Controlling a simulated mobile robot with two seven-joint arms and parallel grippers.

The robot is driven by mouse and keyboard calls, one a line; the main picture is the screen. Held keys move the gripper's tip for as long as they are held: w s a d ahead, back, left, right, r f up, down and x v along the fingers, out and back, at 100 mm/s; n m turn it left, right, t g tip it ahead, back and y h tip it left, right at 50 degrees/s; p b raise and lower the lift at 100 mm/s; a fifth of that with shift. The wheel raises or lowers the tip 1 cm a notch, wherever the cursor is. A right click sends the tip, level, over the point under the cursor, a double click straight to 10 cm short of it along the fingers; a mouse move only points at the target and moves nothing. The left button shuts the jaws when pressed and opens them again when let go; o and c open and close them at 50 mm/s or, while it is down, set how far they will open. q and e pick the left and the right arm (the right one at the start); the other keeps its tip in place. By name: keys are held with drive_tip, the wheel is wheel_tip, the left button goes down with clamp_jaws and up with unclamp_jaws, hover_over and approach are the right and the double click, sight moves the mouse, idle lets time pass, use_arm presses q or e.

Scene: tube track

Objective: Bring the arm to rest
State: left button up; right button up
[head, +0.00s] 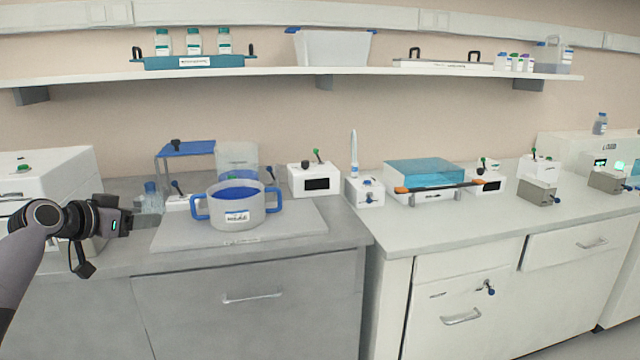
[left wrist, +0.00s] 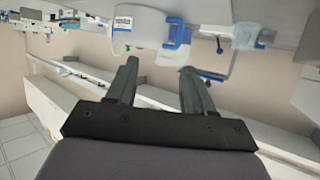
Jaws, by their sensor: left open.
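My left arm comes in from the left in the head view. Its gripper (head: 140,218) is held over the left end of the grey counter, left of the blue-handled pot (head: 236,205). In the left wrist view the two fingers of the left gripper (left wrist: 158,80) stand apart, with nothing between them. My right gripper is in neither view.
A small bottle (head: 151,196) stands close to the left gripper. A white machine (head: 45,180) is behind the arm. Several small devices and a blue-lidded box (head: 430,173) line the counter (head: 440,225). A shelf (head: 340,71) runs above. The counter's front strip is mostly clear.

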use_arm(q)
drive_tip(key=s+d+f+g+y+p, duration=0.1)
drive_tip(key=s+d+f, duration=0.2)
drive_tip(key=s+f, duration=0.35)
drive_tip(key=s+d+f+p, duration=0.1)
drive_tip(key=s+d+f, duration=0.25)
drive_tip(key=f, duration=0.65)
drive_tip(key=s+d+f+g+y+p, duration=0.1)
drive_tip(key=s+d+f+p, duration=0.2)
drive_tip(key=f, duration=0.5)
drive_tip(key=s+d+f+n+p, duration=0.1)
drive_tip(key=s+d+f, duration=0.1)
drive_tip(key=s, duration=1.1)
drive_tip(key=s+d+f+n+p, duration=0.1)
drive_tip(key=s+d, duration=0.4)
drive_tip(key=s, duration=0.9)
drive_tip(key=shift+d+f+y, duration=0.25)
drive_tip(key=shift+f+y, duration=0.05)
drive_tip(key=shift+f, duration=0.25)
